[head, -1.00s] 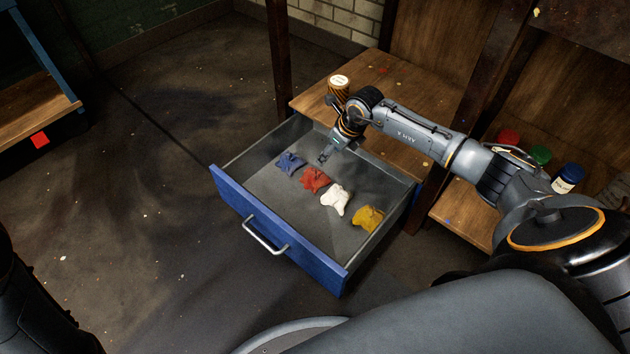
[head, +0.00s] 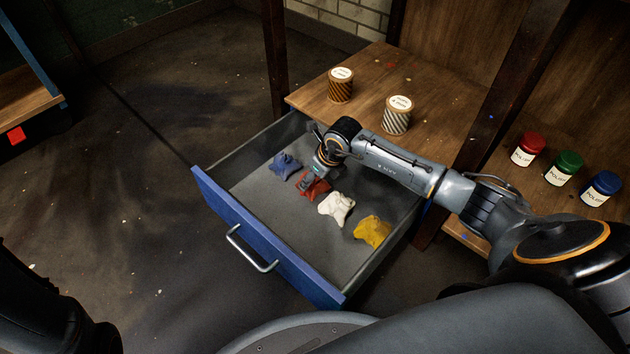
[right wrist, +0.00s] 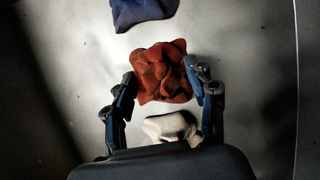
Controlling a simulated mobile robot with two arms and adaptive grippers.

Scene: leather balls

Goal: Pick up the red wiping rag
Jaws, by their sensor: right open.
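The red wiping rag (head: 318,187) lies crumpled in the open blue drawer (head: 262,232), between a blue rag and a white rag. My right gripper (head: 306,184) is down in the drawer at the red rag and partly hides it. In the right wrist view the red rag (right wrist: 160,72) lies between the two fingertips of my right gripper (right wrist: 159,72), which are spread apart on either side of it. Whether the fingertips touch the cloth I cannot tell. My left gripper is not in view; only part of my left arm shows at lower left.
In the drawer are a blue rag (head: 285,165), a white rag (head: 337,207) and a yellow rag (head: 373,232). Two striped tins, brown (head: 341,86) and silver (head: 397,117), stand on the wooden top. Red, green and blue polish jars (head: 563,168) stand on the right shelf.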

